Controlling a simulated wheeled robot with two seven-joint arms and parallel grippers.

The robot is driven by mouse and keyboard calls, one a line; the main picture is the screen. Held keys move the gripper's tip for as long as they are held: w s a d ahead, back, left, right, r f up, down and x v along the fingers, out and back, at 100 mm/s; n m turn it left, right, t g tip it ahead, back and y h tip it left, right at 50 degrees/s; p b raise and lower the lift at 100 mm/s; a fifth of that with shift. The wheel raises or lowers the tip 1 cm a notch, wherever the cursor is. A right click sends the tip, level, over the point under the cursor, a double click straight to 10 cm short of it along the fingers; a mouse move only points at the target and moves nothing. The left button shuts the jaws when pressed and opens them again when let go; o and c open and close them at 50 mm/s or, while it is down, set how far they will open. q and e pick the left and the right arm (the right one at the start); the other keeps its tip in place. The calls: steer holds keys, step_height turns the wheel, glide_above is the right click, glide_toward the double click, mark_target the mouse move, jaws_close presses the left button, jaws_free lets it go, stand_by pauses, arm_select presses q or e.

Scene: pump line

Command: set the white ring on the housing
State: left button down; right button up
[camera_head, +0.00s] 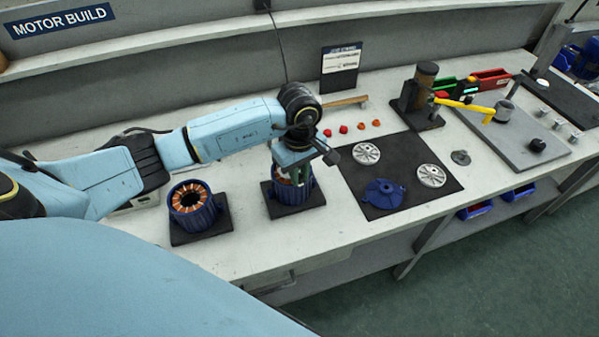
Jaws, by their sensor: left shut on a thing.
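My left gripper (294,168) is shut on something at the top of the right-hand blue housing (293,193). The gripper hides most of the held thing and of the housing's opening, and I cannot tell whether they touch. Copper windings show at the housing's left rim. A second blue housing (191,215) stands upright to the left, open at the top with copper windings inside. Two whitish spoked round parts, one at the back (366,153) and one at the right (431,175), lie on the dark mat. I see no separate plain white ring. My right gripper is not in view.
A blue flanged cover (384,193) lies on the dark mat (405,148). Small red and orange parts (343,129) lie behind it. A dark press (420,98) with a yellow lever (465,105) stands farther right. Bare bench lies in front of the housings.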

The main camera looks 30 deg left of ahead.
arm_select(q)
steer(key=c, duration=1.3)
jaws_free()
steer(key=shift+o, duration=0.3)
steer(key=shift+o, duration=0.8)
steer(key=shift+r+p, duration=1.5)
steer(key=shift+r, duration=1)
